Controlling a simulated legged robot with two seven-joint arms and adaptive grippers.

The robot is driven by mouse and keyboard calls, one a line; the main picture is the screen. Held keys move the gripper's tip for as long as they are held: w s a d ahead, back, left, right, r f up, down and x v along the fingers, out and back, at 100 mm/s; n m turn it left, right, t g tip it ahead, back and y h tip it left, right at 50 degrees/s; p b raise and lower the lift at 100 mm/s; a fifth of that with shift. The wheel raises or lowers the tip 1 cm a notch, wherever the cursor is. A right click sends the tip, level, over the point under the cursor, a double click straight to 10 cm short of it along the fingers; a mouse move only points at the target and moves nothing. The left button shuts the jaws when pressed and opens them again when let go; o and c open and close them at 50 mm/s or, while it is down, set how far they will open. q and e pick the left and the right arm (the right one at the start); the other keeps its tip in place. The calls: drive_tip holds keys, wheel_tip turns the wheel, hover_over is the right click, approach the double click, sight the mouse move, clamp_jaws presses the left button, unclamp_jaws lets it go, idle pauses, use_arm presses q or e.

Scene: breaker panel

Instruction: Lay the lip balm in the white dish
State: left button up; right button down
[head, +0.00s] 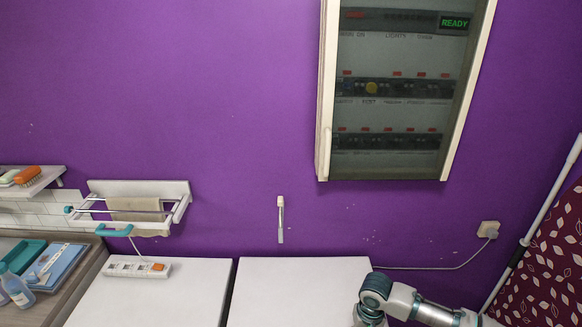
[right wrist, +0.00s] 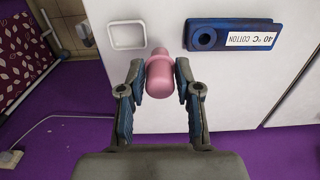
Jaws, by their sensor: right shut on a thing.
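The lip balm (right wrist: 160,76) is a pink, stubby cylinder with a narrower end pointing away from me, in the middle of the right wrist view. My right gripper (right wrist: 160,82) is shut on it, with one blue-padded finger on each side. The white dish (right wrist: 111,36) is a small square with rounded corners on the white surface, just ahead and to the left of the lip balm. The dish looks empty. In the head view only part of my right arm shows at the lower right; the lip balm and dish are hidden there. My left gripper is not in view.
A blue panel (right wrist: 232,35) labelled "40°C COTTON" lies right of the lip balm. White tops (head: 300,290) stand against the purple wall, with a power strip (head: 137,267) on the left one. A breaker panel (head: 395,90) hangs above. A cable (head: 425,268) runs to a wall socket.

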drive_tip(key=shift+r+p, duration=1.25)
drive_tip(key=shift+p, duration=0.05)
drive_tip(key=shift+f, duration=0.1)
